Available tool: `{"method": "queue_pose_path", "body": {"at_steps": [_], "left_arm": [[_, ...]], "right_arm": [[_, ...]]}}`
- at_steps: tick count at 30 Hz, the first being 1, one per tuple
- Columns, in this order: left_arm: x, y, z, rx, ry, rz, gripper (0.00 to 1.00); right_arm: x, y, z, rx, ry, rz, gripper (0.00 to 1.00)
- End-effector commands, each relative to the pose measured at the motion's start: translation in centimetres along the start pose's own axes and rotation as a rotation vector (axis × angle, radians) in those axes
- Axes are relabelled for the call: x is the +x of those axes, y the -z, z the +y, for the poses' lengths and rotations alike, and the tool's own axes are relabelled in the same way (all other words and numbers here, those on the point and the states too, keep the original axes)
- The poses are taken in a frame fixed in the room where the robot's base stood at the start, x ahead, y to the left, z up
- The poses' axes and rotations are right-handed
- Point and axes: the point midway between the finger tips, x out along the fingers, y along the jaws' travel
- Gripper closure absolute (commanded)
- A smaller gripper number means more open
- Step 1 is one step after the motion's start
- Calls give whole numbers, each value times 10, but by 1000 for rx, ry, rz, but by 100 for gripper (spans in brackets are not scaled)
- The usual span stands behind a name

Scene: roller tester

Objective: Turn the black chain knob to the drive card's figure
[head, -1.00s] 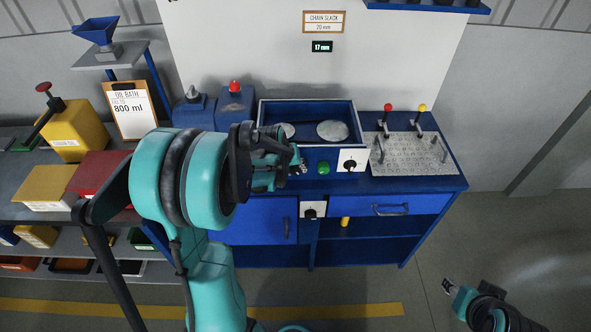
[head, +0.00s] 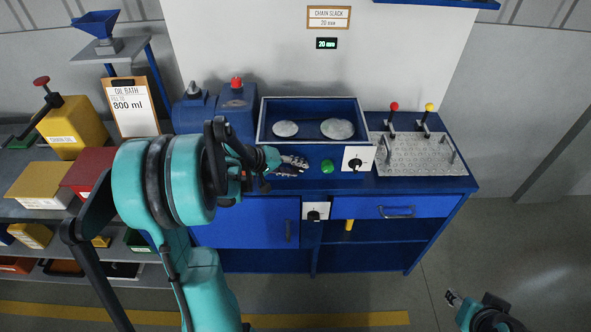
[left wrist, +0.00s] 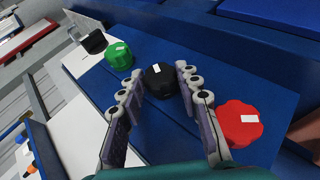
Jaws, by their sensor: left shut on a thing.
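The black chain knob (left wrist: 160,80) shows in the left wrist view between my left gripper's fingers (left wrist: 160,88), with a white mark on its top. My left gripper (head: 292,166) is shut on it at the bench front, hiding the knob in the head view. The drive card (head: 329,17) on the back panel reads "CHAIN SLACK 20 mm". The small display (head: 326,43) below it reads 20 mm in green. My right gripper (head: 453,298) is at the lower right, away from the bench, too small to judge.
A green knob (left wrist: 119,56) and a red knob (left wrist: 240,123) flank the black knob closely. A white switch plate (head: 358,158) is to the right. The blue tray (head: 310,103) with two discs stands behind. A perforated plate (head: 420,153) with two levers is at right.

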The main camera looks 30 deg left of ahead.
Motion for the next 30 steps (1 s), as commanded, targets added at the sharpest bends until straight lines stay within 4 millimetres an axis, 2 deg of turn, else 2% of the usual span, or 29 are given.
{"method": "queue_pose_path", "body": {"at_steps": [11, 12, 14, 24, 26, 30], "left_arm": [[0, -1, 0, -1, -2, -2, 96], [0, 0, 0, -1, -2, -2, 59], [0, 0, 0, -1, -2, -2, 46], [-3, 0, 0, -2, -2, -1, 46], [-8, 0, 0, -3, -2, 0, 46], [-31, 0, -1, -4, -2, 2, 46]], "right_arm": [[0, 0, 0, 0, 0, 0, 60], [0, 0, 0, 0, 0, 0, 60], [0, 0, 0, 0, 0, 0, 60], [0, 0, 0, 0, 0, 0, 60], [0, 0, 0, 0, 0, 0, 60], [0, 0, 0, 0, 0, 0, 60]]}}
